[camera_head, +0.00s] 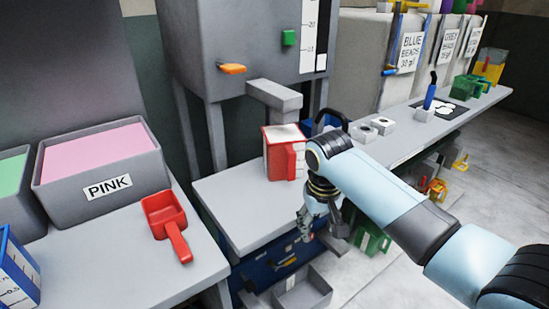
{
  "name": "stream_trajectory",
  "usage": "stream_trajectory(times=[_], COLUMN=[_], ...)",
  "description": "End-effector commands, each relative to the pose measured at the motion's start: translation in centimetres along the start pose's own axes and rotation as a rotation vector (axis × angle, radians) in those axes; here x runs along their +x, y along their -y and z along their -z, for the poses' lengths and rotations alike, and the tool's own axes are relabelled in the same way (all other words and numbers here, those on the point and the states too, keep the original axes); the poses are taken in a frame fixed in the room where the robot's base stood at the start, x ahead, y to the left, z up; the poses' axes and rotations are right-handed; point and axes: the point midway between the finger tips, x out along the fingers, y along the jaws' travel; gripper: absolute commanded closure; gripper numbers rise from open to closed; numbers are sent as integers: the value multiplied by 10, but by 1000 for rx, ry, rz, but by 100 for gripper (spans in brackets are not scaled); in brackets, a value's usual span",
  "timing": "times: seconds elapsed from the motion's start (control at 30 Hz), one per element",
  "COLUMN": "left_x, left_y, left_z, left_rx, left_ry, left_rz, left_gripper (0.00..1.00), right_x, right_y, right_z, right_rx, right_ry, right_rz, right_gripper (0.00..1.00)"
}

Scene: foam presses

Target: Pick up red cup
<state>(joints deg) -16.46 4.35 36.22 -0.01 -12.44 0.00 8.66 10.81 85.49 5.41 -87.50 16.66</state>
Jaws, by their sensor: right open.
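A red cup (282,155) with a pale scale panel on one side and a pale top stands on the grey bench under the press outlet. Its handle side faces the front. My right gripper (318,231) hangs down in front of the bench edge, to the right of and lower in the picture than the cup. It is open and empty, apart from the cup. My right arm comes in from the lower right and covers part of the bench beside the cup. My left gripper is not in view.
A red scoop (168,224) lies on the left table beside the PINK bin (100,165). A grey outlet block (274,97) hangs above the cup. A blue cup (16,268) stands at the left edge. An open grey tray (302,292) lies below the bench.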

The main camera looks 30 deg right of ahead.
Motion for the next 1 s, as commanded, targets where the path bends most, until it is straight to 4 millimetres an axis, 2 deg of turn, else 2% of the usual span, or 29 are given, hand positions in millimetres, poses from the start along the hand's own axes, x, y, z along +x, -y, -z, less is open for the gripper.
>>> stream_trajectory(times=[0.03, 0.23, 0.4, 0.53, 0.63, 0.83, 1.0], left_x=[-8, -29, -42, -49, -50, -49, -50], left_y=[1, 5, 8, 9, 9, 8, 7], left_z=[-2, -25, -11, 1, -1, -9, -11], left_rx=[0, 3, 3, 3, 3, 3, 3], left_ry=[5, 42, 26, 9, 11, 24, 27], left_rz=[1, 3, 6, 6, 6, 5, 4], left_gripper=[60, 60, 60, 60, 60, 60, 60], right_x=[-25, -95, -152, -184, -183, -150, -135], right_y=[1, 7, 10, 11, 11, 13, 14], right_z=[14, 67, 104, 122, 128, 137, 141], right_rx=[6, 12, 17, 20, 21, 22, 21], right_ry=[-16, -122, -202, -247, -255, -254, -256], right_rz=[3, 26, 41, 51, 52, 52, 53], right_gripper=[52, 52, 52, 52, 52, 52, 52])
